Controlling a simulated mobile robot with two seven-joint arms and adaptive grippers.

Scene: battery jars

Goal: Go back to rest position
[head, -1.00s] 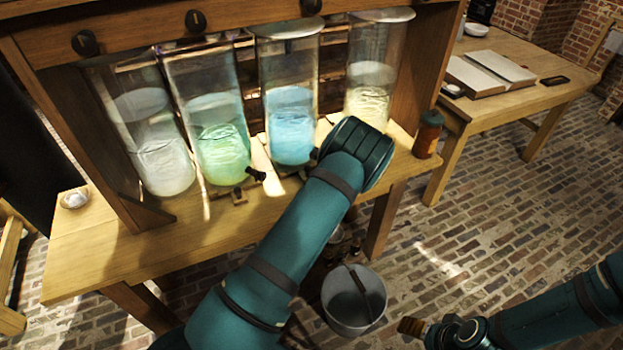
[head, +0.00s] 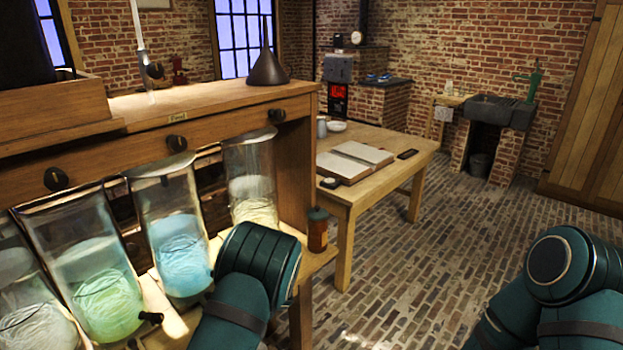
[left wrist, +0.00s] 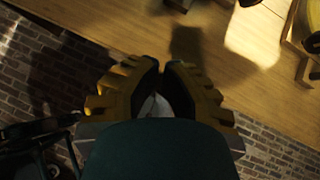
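My left arm (head: 255,275) comes up at the lower middle of the head view, in front of the jar rack; its gripper is hidden there. In the left wrist view my left gripper (left wrist: 164,68) has its yellow-backed fingers drawn together over the wooden bench (left wrist: 120,22). I see nothing held between the tips, though the space near the palm is dark. My right arm (head: 560,275) is bent at the lower right of the head view, over the brick floor. My right gripper is out of the picture.
Glass jars with pale, green (head: 105,300), blue (head: 180,255) and cream (head: 253,205) contents stand in the rack close left of my left arm. A brown bottle (head: 318,230) stands at the bench end. A table (head: 385,185) with an open book is behind. Floor at right is clear.

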